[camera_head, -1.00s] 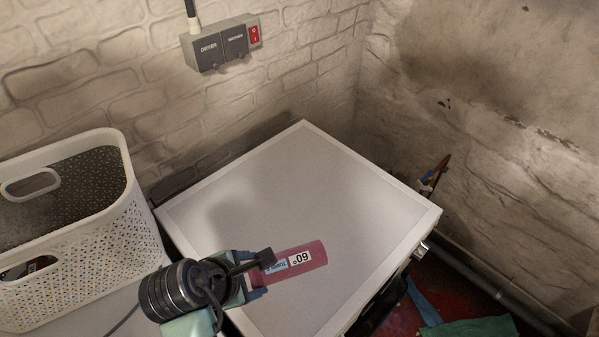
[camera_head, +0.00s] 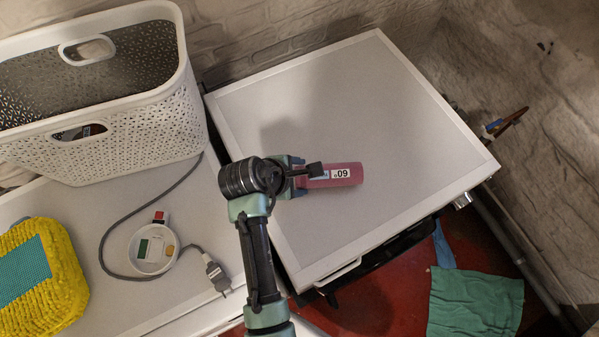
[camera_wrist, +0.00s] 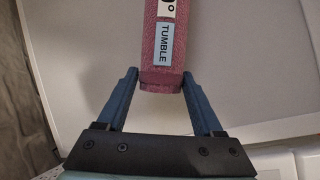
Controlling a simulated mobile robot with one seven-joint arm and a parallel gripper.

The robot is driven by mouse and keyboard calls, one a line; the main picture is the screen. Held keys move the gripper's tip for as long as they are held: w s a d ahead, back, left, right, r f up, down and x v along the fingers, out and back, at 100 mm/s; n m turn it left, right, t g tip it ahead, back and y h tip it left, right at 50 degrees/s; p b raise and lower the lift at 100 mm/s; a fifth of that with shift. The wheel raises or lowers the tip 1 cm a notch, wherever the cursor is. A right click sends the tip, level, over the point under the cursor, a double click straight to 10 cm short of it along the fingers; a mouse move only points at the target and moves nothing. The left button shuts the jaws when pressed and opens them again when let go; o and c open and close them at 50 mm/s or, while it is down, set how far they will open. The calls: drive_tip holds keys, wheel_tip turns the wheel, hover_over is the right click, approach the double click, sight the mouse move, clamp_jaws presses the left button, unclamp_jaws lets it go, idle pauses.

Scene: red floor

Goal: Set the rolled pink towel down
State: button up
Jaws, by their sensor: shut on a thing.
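The rolled pink towel (camera_head: 347,173) is in my gripper (camera_head: 306,174), with its far end sticking out to the right in the head view. It carries a white label reading 60° and a blue one reading TUMBLE. In the wrist view the towel (camera_wrist: 160,62) points away between the two blue fingers of my gripper (camera_wrist: 160,80), which are shut on its near end. The towel is over the white machine top (camera_head: 400,110). I cannot tell whether it touches that surface.
A white perforated basket (camera_head: 150,130) stands at the left. A yellow sponge-like block (camera_head: 65,265), a round white device (camera_head: 153,248) and a grey cable lie on the left surface. A green cloth (camera_head: 475,305) lies on the red floor. The machine top around the towel is clear.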

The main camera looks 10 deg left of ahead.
drive_tip(key=shift+f, duration=0.15)
drive_tip(key=o, duration=1.5)
drive_tip(key=shift+c, duration=0.2)
drive_tip(key=v, duration=1.2)
drive_tip(key=w+r+m+t+y, duration=0.1)
drive_tip(key=w+r+m+t, duration=0.3)
drive_tip(key=r, duration=0.5)
drive_tip(key=w+d+r+m+t+y, duration=0.1)
drive_tip(key=w+r+m+t, duration=0.3)
drive_tip(key=r, duration=0.6)
drive_tip(key=w+r+m+t+y, duration=0.25)
drive_tip(key=w+r, duration=0.35)
drive_tip(key=r, duration=0.3)
drive_tip(key=s+d+r+m+t, duration=0.2)
drive_tip(key=s+r+m+t, duration=0.1)
drive_tip(key=r, duration=0.7)
drive_tip(key=s+d+r+m+t, duration=0.2)
drive_tip(key=s+r+t, duration=0.3)
drive_tip(key=r, duration=0.5)
drive_tip(key=s+d+r+m+t, duration=0.3)
drive_tip(key=s+r+m+t, duration=0.1)
drive_tip(key=r, duration=0.7)
drive_tip(key=shift+s+h, duration=0.45)
